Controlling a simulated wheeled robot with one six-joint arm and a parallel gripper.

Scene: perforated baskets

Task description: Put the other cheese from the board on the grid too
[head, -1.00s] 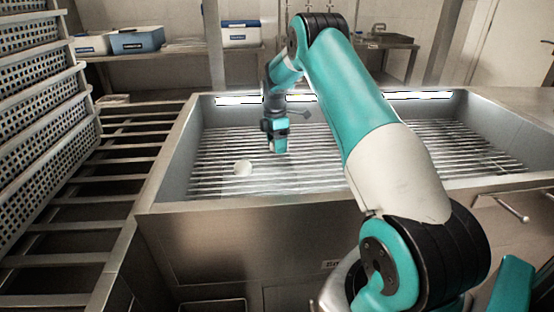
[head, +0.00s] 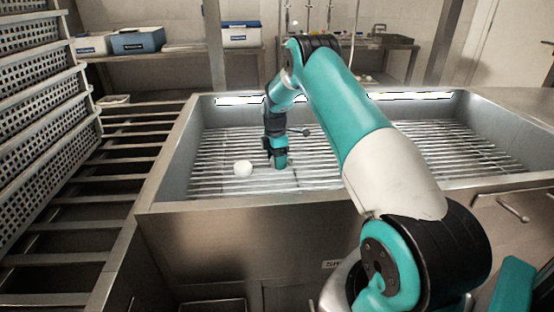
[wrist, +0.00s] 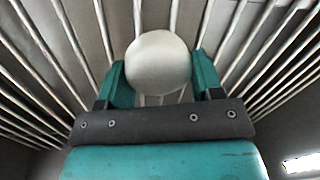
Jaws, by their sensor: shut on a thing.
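My gripper (head: 279,167) is low over the metal grid (head: 330,180) in the steel basin. In the wrist view, my gripper (wrist: 158,85) is shut on a round white cheese (wrist: 158,62) between its teal fingers, with the grid bars behind it. In the head view the held cheese is hidden by the gripper. Another white cheese (head: 243,168) sits on the grid just left of my gripper, apart from it. I cannot tell whether the held cheese touches the bars. The board is not seen.
The basin's front wall (head: 250,203) stands close in front of the grid. The grid is bare to the right, partly behind my arm. A rack of perforated baskets (head: 40,130) stands at the left, beside a slatted frame (head: 95,205).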

